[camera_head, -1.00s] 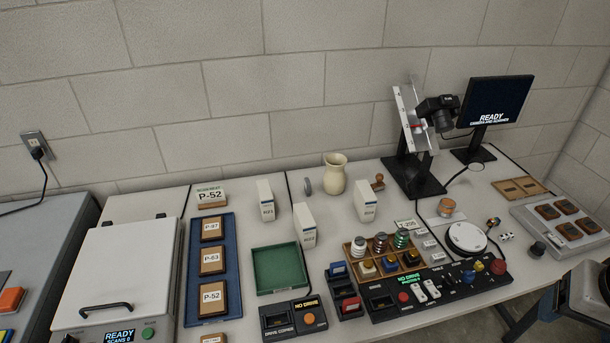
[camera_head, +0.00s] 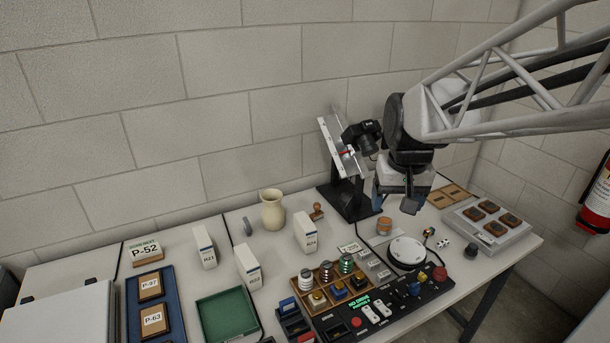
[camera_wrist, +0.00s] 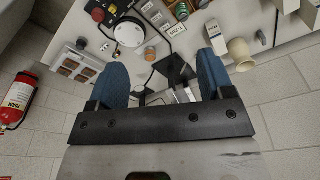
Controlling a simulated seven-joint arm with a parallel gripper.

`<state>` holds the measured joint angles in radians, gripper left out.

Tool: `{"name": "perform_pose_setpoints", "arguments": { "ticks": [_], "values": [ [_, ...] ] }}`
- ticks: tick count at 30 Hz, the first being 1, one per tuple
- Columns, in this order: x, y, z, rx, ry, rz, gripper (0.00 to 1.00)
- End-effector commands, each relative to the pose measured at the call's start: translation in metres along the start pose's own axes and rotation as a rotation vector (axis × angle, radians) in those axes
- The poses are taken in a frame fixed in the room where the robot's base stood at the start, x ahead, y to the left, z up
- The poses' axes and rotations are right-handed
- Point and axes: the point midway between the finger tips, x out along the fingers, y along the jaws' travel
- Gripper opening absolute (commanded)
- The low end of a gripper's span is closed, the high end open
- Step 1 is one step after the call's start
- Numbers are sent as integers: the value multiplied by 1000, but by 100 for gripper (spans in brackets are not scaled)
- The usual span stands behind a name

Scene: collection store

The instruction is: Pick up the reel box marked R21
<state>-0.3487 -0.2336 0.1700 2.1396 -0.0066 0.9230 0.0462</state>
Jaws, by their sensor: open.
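The reel box marked R21 (camera_head: 205,248) is a white upright box with a blue band. It stands on the table left of centre in the head view. A second white box (camera_head: 247,267), its mark apparently R22, stands just to its front right. A third (camera_head: 304,233), apparently R24, stands further right. My gripper (camera_head: 394,202) is open and empty above the right part of the table, well to the right of R21. Its blue fingers (camera_wrist: 161,78) show apart in the wrist view, with nothing between them held.
A cream vase (camera_head: 272,212) stands behind the boxes, and a green tray (camera_head: 228,315) lies in front. A camera stand (camera_head: 345,190) rises between my gripper and the boxes. A control panel (camera_head: 385,305) fills the front. A P-52 block (camera_head: 145,252) is left of R21.

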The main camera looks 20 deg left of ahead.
Motion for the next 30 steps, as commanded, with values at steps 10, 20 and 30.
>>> {"name": "perform_pose_setpoints", "arguments": {
  "ticks": [10, 20, 30],
  "values": [
    [37, -83, -77, -114, -33, -15, 74],
    [83, -178, -132, -220, -62, -26, 74],
    [142, -290, -167, -329, -92, -33, 74]
  ]
}}
